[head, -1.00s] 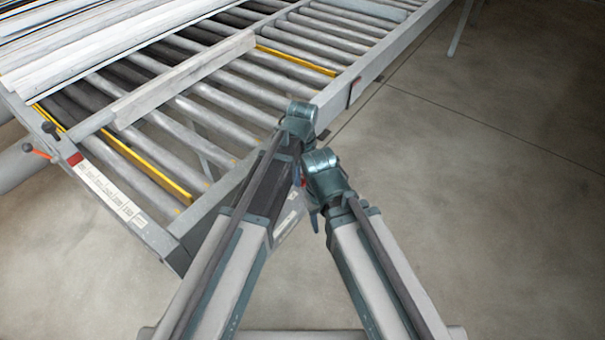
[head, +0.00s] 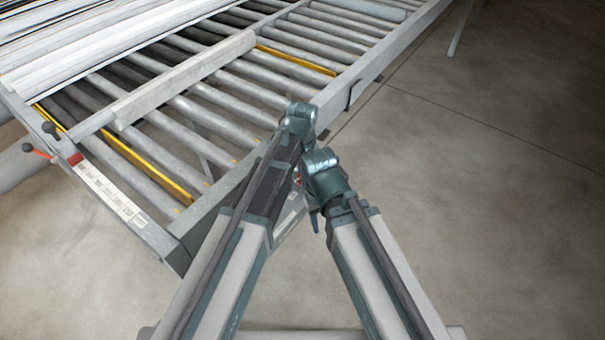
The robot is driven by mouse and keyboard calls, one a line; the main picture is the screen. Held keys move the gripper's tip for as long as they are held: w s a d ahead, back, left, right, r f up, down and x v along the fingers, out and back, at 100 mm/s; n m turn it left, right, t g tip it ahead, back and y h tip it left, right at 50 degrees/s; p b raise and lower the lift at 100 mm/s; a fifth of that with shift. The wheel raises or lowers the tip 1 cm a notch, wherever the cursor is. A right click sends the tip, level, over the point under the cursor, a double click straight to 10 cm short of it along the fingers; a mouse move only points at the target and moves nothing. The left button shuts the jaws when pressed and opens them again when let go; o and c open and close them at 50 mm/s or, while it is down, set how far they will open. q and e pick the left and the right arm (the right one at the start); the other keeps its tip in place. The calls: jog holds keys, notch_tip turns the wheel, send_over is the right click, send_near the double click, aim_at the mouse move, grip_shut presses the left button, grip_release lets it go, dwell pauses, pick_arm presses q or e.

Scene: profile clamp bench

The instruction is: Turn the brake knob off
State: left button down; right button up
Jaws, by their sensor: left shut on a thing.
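My left arm reaches up from the lower left to the near side rail of the roller bench (head: 215,200). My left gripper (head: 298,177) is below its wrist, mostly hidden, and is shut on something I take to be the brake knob. The knob itself is hidden behind my wrists. A grey box with a pale label (head: 289,216) shows in part between my two arms, under the rail. My right wrist is close beside the left one. The right gripper's fingers are hidden, so I cannot tell their state.
Long pale profiles (head: 90,45) lie on the rollers at the upper left. A grey bar (head: 185,80) and yellow strips (head: 296,60) cross the rollers. A red-tipped lever (head: 36,153) and a black knob (head: 50,130) stand at the left corner.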

pick_arm(q)
jog(key=n, duration=0.4)
jog(key=shift+n, duration=2.1)
jog(key=shift+c, duration=1.8)
grip_release()
jog(key=shift+r, duration=0.1)
notch_tip(320, 180, up, 14)
jog(key=p, duration=1.4)
jog(key=shift+f, duration=0.2)
